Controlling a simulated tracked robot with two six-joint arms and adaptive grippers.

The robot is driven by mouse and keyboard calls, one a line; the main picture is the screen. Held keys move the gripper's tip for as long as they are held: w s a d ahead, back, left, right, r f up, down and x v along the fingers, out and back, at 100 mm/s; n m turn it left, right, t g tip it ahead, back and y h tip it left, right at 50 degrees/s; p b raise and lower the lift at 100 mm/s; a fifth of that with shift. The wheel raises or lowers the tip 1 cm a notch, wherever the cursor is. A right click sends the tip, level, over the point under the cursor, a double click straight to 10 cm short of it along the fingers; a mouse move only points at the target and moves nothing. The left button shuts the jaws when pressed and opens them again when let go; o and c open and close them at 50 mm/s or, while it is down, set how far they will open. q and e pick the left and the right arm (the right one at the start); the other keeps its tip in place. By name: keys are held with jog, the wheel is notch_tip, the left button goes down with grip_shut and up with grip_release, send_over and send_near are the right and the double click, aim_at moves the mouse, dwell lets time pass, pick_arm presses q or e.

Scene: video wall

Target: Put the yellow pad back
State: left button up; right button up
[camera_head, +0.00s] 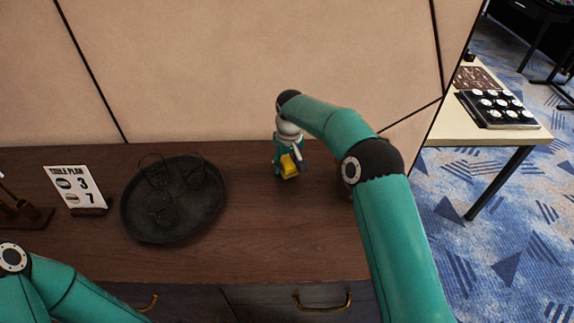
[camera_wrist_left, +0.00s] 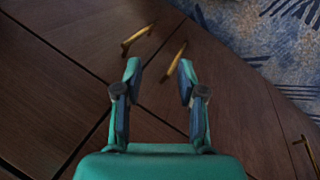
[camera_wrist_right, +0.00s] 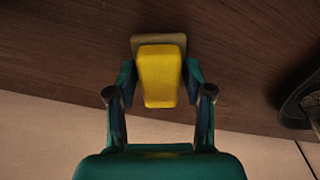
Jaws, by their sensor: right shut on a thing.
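The yellow pad (camera_head: 288,165) is in my right gripper (camera_head: 291,167), low over the right part of the brown cabinet top. The right wrist view shows the pad (camera_wrist_right: 159,73) between the two fingers of the right gripper (camera_wrist_right: 160,78). A small tan block (camera_wrist_right: 139,42) shows at the pad's far end; I cannot tell whether it is part of the pad or a separate thing under it. My left gripper (camera_wrist_left: 160,70) is open and empty in front of the drawer fronts; in the head view only part of the left arm shows.
A dark round tray (camera_head: 150,228) with thin wire shapes lies left of the pad. A table plan sign (camera_head: 76,188) stands farther left. The cabinet top (camera_head: 255,235) is clear between tray and right arm. A tan panel wall rises behind. A pale table (camera_head: 525,130) stands right.

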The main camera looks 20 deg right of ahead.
aim_at(289, 165)
jog(key=shift+f, duration=0.7)
jog(key=o, duration=1.1)
jog(key=shift+f, duration=0.15)
jog(key=r, duration=0.4)
jog(key=s+r, duration=0.1)
jog(key=r, duration=0.2)
jog(key=r+b, duration=0.1)
jog(key=r, duration=0.3)
jog(key=shift+s+r, duration=0.15)
jog(key=shift+r, duration=0.2)
jog(key=shift+s+r, duration=0.1)
jog(key=shift+r, duration=0.15)
jog(key=shift+d, duration=0.1)
